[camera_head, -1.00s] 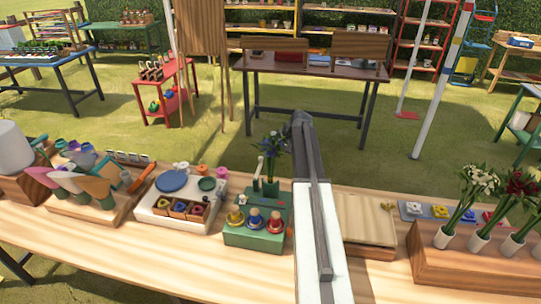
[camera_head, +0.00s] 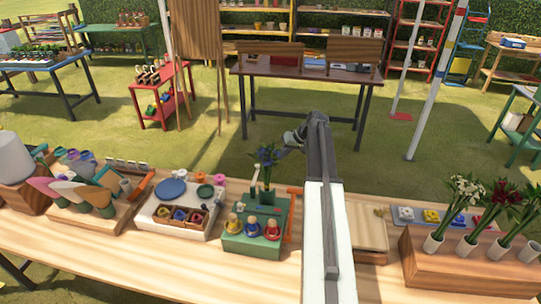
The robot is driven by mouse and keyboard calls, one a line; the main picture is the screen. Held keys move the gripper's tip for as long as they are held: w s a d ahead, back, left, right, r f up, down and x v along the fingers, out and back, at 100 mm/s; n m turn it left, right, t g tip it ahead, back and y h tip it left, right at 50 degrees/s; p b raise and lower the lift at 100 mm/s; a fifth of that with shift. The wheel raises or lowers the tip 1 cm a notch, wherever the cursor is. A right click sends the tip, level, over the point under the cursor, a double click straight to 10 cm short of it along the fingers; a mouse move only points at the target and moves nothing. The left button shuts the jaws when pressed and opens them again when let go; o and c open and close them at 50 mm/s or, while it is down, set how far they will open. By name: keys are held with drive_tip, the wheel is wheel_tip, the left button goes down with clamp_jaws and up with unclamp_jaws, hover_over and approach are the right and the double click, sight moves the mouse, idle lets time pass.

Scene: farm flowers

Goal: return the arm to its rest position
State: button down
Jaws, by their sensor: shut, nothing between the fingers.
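My arm rises from the bottom of the head view, its white and grey link passing over the wooden table (camera_head: 120,258). My gripper (camera_head: 287,143) is at the arm's far end, small and bent to the left. It is shut and empty, held in the air beyond the table's back edge.
Under the flowers stands a green box (camera_head: 249,244) with several colored pegs. Right of my arm are a wooden board (camera_head: 367,228) and a wooden block (camera_head: 450,267) with flowers in white tubes. A white tray (camera_head: 165,221) stands left.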

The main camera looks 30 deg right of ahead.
drive_tip(key=p+v, duration=0.2)
drive_tip(key=v, duration=0.3)
drive_tip(key=shift+p, duration=0.3)
drive_tip(key=shift+w, duration=0.1)
